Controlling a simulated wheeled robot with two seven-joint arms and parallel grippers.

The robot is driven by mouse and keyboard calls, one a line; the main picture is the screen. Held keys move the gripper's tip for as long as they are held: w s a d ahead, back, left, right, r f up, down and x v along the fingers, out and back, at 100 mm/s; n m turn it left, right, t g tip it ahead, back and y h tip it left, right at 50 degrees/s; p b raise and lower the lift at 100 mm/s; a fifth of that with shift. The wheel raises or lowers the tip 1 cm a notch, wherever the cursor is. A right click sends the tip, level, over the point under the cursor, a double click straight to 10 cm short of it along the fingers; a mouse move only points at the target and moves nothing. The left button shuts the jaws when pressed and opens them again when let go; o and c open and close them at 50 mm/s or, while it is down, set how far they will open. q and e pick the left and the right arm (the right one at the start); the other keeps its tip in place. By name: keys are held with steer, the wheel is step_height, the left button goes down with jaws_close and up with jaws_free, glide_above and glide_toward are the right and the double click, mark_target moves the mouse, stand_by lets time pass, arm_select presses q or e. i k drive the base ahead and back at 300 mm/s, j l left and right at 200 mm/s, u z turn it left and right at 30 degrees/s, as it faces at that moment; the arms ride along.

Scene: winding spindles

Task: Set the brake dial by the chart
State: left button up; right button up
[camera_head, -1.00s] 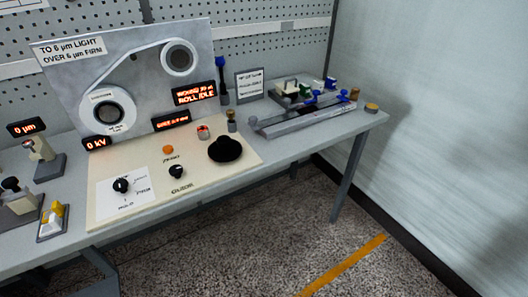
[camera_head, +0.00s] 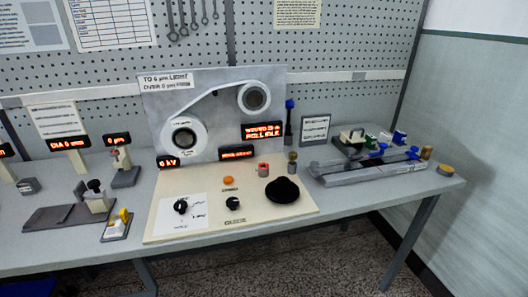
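The brake dial looks to be one of two black knobs on the cream control panel (camera_head: 260,220). One knob (camera_head: 181,206) sits on a white label card with markings around it. The other, a smaller knob (camera_head: 233,204), sits to its right above printed text too small to read surely. The chart may be the white table sheet (camera_head: 112,22) on the pegboard; its text is unreadable. A sign (camera_head: 166,82) on the winding plate reads "TO 6 µm LIGHT, OVER 6 µm FIRM". Neither of my grippers is in view.
Two white rolls (camera_head: 184,139) with film between them are on the grey plate. A black round knob (camera_head: 282,190) and an orange button (camera_head: 228,180) are on the panel. A gauge (camera_head: 97,197) stands left; a long grey fixture (camera_head: 370,168) lies right.

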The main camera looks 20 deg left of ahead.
mark_target(180, 206)
steer(key=u, duration=1.25)
